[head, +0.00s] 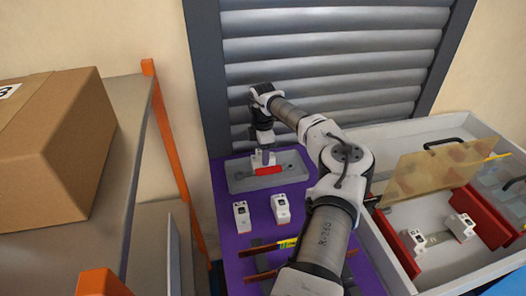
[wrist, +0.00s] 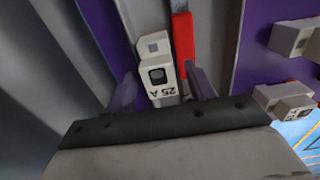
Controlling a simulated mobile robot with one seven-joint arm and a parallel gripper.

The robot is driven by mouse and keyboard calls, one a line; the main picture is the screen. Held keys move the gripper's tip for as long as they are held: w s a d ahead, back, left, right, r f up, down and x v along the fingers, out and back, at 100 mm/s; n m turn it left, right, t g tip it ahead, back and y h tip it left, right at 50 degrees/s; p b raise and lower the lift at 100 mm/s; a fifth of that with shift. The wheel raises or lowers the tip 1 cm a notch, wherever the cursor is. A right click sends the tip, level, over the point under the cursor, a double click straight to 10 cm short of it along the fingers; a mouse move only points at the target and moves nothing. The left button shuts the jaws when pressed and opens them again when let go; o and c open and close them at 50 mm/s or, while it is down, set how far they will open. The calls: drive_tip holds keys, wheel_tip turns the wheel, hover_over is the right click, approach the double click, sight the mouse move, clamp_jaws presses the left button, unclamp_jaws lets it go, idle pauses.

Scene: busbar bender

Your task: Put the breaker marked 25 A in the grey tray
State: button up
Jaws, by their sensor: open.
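The breaker marked 25 A (wrist: 160,72) is white with a dark switch, and its label reads upside down in the wrist view. It is within the grey tray (head: 237,184), beside a red-handled tool (head: 268,170). My gripper (wrist: 163,88) is open, with one finger on each side of the breaker. In the head view my gripper (head: 263,153) is low over the tray, and it partly hides the breaker. I cannot tell whether the breaker's underside touches the tray floor.
Two white breakers (head: 242,217) (head: 281,208) stand on the purple surface (head: 229,265) in front of the tray. Farther right, a grey box (head: 400,280) holds more breakers (head: 462,226) between red blocks, with an amber panel (head: 425,172). A shelf with a carton (head: 70,150) is left.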

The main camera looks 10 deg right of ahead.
wheel_tip(320, 180, up, 12)
drive_tip(key=b, duration=0.3)
drive_tip(key=shift+r, duration=0.2)
